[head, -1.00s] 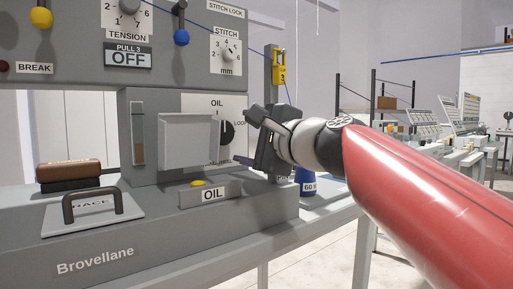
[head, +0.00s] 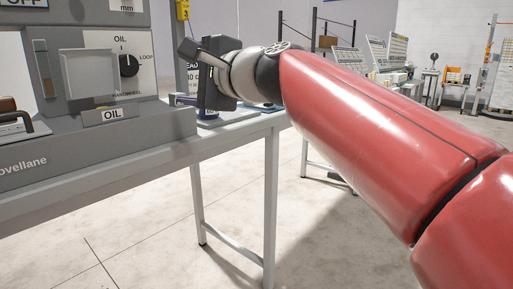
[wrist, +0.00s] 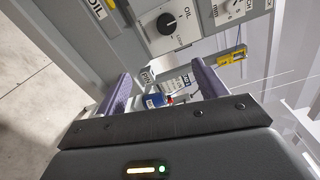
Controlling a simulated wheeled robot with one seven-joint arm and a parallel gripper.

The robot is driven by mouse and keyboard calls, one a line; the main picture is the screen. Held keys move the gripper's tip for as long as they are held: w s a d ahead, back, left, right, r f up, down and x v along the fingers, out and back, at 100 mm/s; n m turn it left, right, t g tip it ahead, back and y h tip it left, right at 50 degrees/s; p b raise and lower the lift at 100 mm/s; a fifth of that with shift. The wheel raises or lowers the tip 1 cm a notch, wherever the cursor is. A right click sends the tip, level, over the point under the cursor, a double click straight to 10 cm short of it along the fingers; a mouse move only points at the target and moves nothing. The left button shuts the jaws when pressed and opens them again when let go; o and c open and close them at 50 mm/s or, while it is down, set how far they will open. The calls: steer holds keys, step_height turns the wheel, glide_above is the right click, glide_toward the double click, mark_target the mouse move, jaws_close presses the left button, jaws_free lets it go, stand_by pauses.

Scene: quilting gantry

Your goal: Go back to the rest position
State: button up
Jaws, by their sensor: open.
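My gripper (head: 183,74) is in the upper left of the head view, at the end of my red arm. Its jaws are apart and point left towards the grey machine (head: 95,135). In the wrist view the two purple fingers of my gripper (wrist: 163,85) stand wide apart with nothing held between them. Beyond them are a small blue item (wrist: 154,101) and white labels. The OIL dial (head: 128,65) is left of my gripper, and it also shows in the wrist view (wrist: 168,22).
A grey table frame (head: 271,200) stands under the machine, with its leg near the middle of the view. The pale floor (head: 330,240) is open to the right, below my arm. More machines (head: 390,55) and a shelf rack stand further back. A yellow tag (wrist: 232,57) hangs near the machine.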

steer(key=s+d+f+n+g+h, duration=0.1)
steer(key=s+d+f+n+h, duration=0.1)
steer(key=d+f, duration=0.3)
steer(key=s+d+f+n+g+h+p, duration=0.1)
steer(key=s+d+f+n+h, duration=0.2)
steer(key=d+f, duration=0.3)
step_height(320, 180, down, 6)
steer(key=shift+s+d+r+h, duration=0.15)
steer(key=shift+s+r+h, duration=0.05)
steer(key=shift+s+h, duration=0.55)
steer(key=s+d+f+n+g+h, duration=0.1)
steer(key=s+d+f+n+h, duration=0.1)
steer(key=s+d+f, duration=0.3)
steer(key=s+d+f+n+g+h+p, duration=0.1)
steer(key=s+d+f+h, duration=0.1)
steer(key=s+d+f, duration=0.3)
steer(key=s+d+f+n+g+h, duration=0.2)
steer(key=s+d+f, duration=0.2)
steer(key=f, duration=0.5)
steer(key=shift+s+d+f+n+h, duration=0.15)
steer(key=shift+s+d+h, duration=0.05)
steer(key=shift+d, duration=0.2)
steer(key=shift+s+d+f+n+h, duration=0.1)
steer(key=shift+s+d+n+h, duration=0.1)
steer(key=shift+d, duration=0.15)
steer(key=shift+c, duration=0.3)
